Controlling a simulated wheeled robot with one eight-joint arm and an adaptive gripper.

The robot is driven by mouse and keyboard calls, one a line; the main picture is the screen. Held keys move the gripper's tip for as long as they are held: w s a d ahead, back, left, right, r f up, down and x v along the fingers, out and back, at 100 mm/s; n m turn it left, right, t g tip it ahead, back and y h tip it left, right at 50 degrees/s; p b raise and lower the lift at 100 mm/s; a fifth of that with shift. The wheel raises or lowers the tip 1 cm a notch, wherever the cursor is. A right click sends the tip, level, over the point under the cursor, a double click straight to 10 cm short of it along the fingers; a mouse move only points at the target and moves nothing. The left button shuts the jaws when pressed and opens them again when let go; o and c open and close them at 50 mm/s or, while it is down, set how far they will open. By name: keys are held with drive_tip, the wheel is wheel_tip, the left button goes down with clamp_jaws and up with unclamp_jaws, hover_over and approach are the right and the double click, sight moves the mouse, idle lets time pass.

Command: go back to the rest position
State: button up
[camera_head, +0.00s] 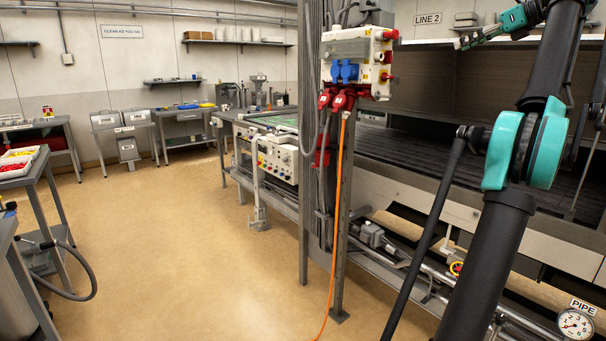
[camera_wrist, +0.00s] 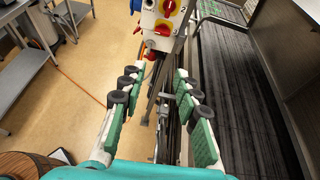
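My gripper (camera_head: 464,41) is at the top right of the head view, raised in front of the dark open space of the machine. In the wrist view my gripper (camera_wrist: 159,74) shows two green-padded fingers with dark round joints. The fingers stand well apart and nothing is between them. The grey control box (camera_wrist: 165,18) with red and yellow switches lies beyond the fingertips in that view. My arm crosses the right side of the head view.
The control box (camera_head: 357,62) with blue and red sockets hangs on a post, with an orange cable (camera_head: 338,215) running down. The machine's dark slatted bed (camera_head: 430,160) fills the right. Open floor (camera_head: 190,240) lies left, with a side table (camera_head: 45,180) at the edge.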

drive_tip(key=w+a+f+n+g+h, duration=0.15)
drive_tip(key=a+f+n, duration=0.3)
drive_tip(key=f, duration=0.45)
drive_tip(key=w+a+f+n+g, duration=0.25)
drive_tip(key=a+f, duration=0.25)
drive_tip(key=f, duration=0.4)
drive_tip(key=s+a+f+n+g+h, duration=0.1)
drive_tip(key=s+a+f+n, duration=0.3)
drive_tip(key=f, duration=0.5)
drive_tip(key=s+a+f+n+h, duration=0.15)
drive_tip(key=a+f+n, duration=0.35)
drive_tip(key=f, duration=0.5)
drive_tip(key=s+a+f+n+h, duration=0.2)
drive_tip(key=s+a+f+n, duration=0.2)
drive_tip(key=s+f, duration=1)
drive_tip(key=s+a+f+n+g+h, duration=0.1)
drive_tip(key=s+a+f+n, duration=0.4)
drive_tip(key=s+f, duration=1)
wheel_tip(320, 180, down, 3)
drive_tip(key=n+h, duration=0.1)
drive_tip(key=n, duration=0.1)
drive_tip(key=shift+n, duration=0.4)
drive_tip(key=shift+a, duration=0.1)
